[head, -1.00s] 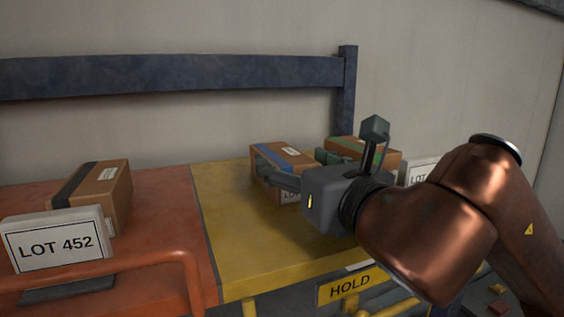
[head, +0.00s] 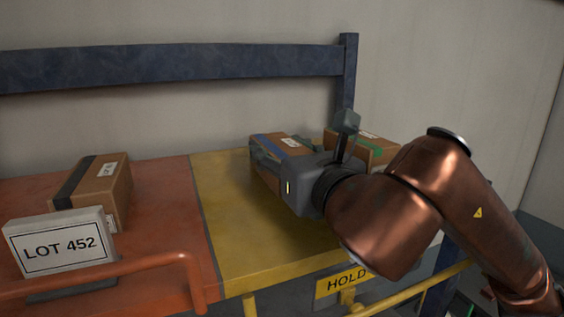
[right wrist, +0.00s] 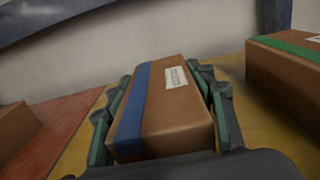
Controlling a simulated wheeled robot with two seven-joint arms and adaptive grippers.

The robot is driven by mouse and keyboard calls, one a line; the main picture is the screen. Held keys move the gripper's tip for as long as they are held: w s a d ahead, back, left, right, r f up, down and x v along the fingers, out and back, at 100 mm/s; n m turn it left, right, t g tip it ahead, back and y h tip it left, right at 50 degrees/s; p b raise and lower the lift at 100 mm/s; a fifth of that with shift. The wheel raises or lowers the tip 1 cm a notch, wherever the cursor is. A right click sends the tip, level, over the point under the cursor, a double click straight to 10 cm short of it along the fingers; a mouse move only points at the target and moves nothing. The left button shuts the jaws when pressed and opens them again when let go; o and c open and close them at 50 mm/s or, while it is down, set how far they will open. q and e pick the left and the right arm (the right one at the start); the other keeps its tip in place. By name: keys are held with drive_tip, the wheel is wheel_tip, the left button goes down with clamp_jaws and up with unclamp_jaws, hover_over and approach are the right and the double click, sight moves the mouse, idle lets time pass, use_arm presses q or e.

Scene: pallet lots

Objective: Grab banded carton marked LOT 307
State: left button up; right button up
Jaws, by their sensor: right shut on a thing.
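A brown carton with a blue band (head: 291,142) and a white label stands on the yellow section of the bench. It also shows in the right wrist view (right wrist: 172,105), between the finger pads. My right gripper (right wrist: 165,95) is shut on this carton, one finger along each side; in the head view its body hides the carton's front. No LOT 307 marking is readable in these frames. A green-banded carton (head: 372,148) stands to the right, partly behind my right arm. A black-banded carton (head: 100,185) stands on the orange section at left. My left gripper is not in view.
A LOT 452 sign (head: 60,248) stands before the black-banded carton. An orange rail (head: 130,265) and a yellow HOLD plate (head: 343,282) are at the front edge. A dark blue beam (head: 180,66) crosses behind. The yellow surface left of the held carton is clear.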

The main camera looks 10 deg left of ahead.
drive_tip(key=shift+s+r, duration=0.1)
drive_tip(key=shift+s, duration=0.25)
drive_tip(key=c, duration=0.3)
drive_tip(key=shift+w, duration=0.2)
drive_tip(key=shift+c, duration=1)
